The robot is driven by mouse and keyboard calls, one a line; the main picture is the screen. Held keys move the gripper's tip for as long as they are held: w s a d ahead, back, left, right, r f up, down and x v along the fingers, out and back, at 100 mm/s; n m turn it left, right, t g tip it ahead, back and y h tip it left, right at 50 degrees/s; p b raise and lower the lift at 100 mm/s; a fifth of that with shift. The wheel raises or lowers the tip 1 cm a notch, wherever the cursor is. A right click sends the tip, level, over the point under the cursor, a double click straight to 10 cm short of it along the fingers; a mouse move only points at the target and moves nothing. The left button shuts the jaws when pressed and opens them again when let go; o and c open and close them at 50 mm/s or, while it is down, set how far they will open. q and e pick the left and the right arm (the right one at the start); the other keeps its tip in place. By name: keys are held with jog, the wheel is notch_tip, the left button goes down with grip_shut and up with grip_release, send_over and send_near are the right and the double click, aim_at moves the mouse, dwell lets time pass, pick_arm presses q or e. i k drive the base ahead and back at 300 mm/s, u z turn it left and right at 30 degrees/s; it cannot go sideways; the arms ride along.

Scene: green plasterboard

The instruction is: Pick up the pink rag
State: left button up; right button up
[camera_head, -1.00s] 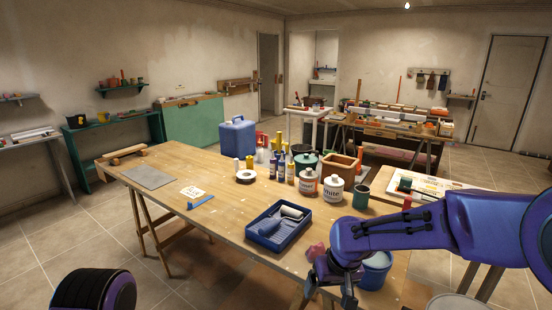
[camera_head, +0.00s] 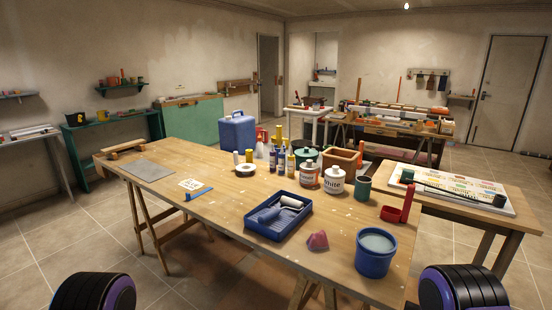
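Nothing covers the rag. Neither gripper shows in the head view. Only rounded dark and purple parts of my own body show at the bottom left and bottom right corners.
White paint cans (camera_head: 334,180), a dark green cup (camera_head: 363,187) and a red holder (camera_head: 400,207) stand behind the rag. Bottles and a blue canister (camera_head: 238,133) stand further back. A second table (camera_head: 485,218) is at the right.

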aim_at(317, 242)
jog(key=u, duration=1.5)
jog(key=i, duration=0.85)
jog(key=z, duration=1.35)
